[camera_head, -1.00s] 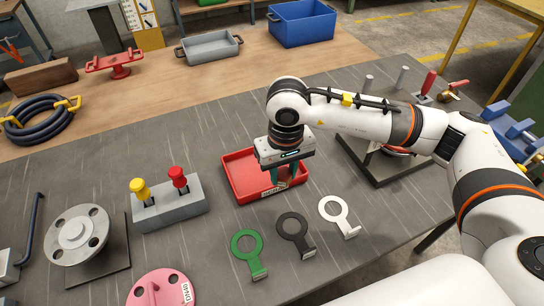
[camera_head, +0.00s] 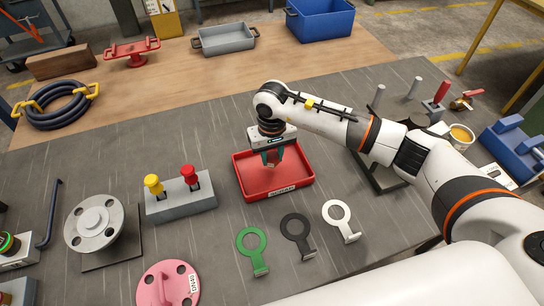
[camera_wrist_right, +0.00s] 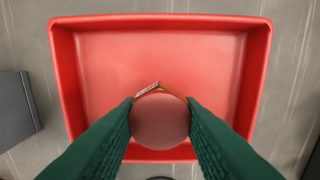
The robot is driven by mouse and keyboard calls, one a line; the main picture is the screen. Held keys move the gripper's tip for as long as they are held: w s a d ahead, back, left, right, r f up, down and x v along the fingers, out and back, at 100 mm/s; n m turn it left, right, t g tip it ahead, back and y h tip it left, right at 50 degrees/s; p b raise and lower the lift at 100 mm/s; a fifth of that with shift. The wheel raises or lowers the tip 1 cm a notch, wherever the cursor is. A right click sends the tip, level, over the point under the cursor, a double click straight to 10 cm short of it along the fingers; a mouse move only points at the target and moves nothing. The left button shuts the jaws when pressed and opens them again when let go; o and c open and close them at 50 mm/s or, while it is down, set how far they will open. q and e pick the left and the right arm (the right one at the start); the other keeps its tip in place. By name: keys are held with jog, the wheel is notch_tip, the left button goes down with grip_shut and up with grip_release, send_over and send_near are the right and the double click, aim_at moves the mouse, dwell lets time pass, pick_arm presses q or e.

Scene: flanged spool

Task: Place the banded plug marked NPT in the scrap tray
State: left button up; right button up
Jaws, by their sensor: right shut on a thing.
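The red scrap tray (camera_head: 305,178) lies on the grey bench, with a small white label on its front wall. My right gripper (camera_head: 272,157) points down over the tray's inside. In the right wrist view its green fingers (camera_wrist_right: 160,108) are shut on a round, dull reddish plug (camera_wrist_right: 160,122) with an orange-brown band and a small pale tag. The tag's writing is too small to read. The tray's rim (camera_wrist_right: 160,20) frames the plug in that view; I cannot tell whether the plug touches the floor. My left gripper is out of view.
A grey block with yellow and red plungers (camera_head: 180,198) stands left of the tray. Green (camera_head: 252,245), black (camera_head: 297,230) and white (camera_head: 340,218) ring tags lie in front. A flanged spool (camera_head: 95,222) and pink disc (camera_head: 165,285) are further left.

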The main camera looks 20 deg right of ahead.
notch_tip(320, 180, down, 2)
jog(key=shift+f, duration=0.1)
jog(key=shift+f, duration=0.1)
jog(key=o, duration=1.2)
jog(key=shift+c, duration=0.2)
